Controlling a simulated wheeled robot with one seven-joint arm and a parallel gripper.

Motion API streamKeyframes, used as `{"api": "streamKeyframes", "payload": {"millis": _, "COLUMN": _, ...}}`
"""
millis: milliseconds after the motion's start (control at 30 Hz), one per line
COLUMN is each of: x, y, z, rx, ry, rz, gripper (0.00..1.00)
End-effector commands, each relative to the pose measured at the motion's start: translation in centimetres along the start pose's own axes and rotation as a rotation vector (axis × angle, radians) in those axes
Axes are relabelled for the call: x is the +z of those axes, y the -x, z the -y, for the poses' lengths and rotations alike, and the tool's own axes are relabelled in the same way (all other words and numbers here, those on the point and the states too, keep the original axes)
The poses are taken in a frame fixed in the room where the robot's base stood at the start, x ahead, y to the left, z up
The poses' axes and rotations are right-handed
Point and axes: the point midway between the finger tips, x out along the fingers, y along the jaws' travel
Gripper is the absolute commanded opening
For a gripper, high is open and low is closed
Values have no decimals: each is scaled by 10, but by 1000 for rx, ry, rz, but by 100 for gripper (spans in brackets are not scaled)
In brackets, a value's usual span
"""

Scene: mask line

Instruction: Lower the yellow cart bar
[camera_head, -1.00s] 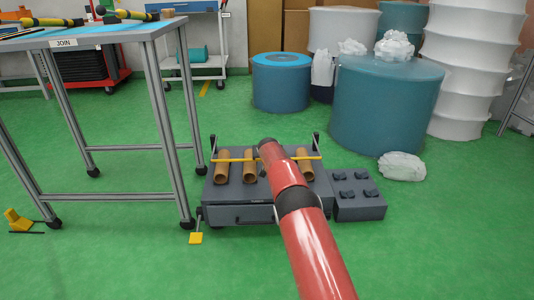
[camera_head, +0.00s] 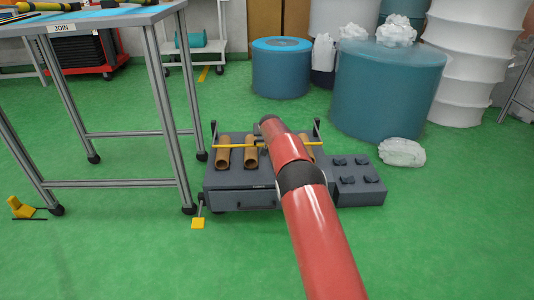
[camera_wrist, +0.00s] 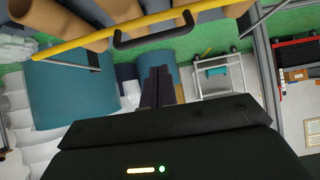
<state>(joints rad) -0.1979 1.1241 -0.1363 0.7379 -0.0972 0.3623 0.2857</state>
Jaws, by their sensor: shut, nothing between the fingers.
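The yellow cart bar (camera_head: 232,147) runs across the grey cart (camera_head: 240,202), raised above the brown tubes and held between two dark uprights. In the wrist view the yellow bar (camera_wrist: 84,37) crosses the top of the picture, with a black handle (camera_wrist: 156,30) on it. My gripper (camera_wrist: 160,74) shows there with its dark fingers shut and empty. It appears below the bar and handle in that picture, apart from them. In the head view my red arm reaches over the cart and hides part of the bar; the gripper itself is hidden there.
A grey block with several dark knobs (camera_head: 360,190) adjoins the cart's right side. A metal-legged table marked JOIN (camera_head: 62,28) stands close on the left. A yellow pedal (camera_head: 198,222) is at the cart's front left.

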Motion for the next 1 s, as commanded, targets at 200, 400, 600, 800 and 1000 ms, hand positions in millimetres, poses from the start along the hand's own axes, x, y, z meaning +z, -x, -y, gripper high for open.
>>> {"api": "streamKeyframes", "payload": {"millis": 200, "x": 29, "y": 9, "z": 1, "rx": 1, "ry": 3, "rz": 8, "gripper": 0}}
{"api": "streamKeyframes", "payload": {"millis": 400, "x": 55, "y": 21, "z": 1, "rx": 1, "ry": 4, "rz": 5, "gripper": 0}}
{"api": "streamKeyframes", "payload": {"millis": 600, "x": 79, "y": 31, "z": 0, "rx": 1, "ry": 2, "rz": 4, "gripper": 0}}
{"api": "streamKeyframes", "payload": {"millis": 800, "x": 88, "y": 39, "z": -1, "rx": 1, "ry": 0, "rz": 2, "gripper": 0}}
{"api": "streamKeyframes", "payload": {"millis": 1000, "x": 54, "y": 96, "z": -24, "rx": 21, "ry": -34, "rz": 29, "gripper": 0}}
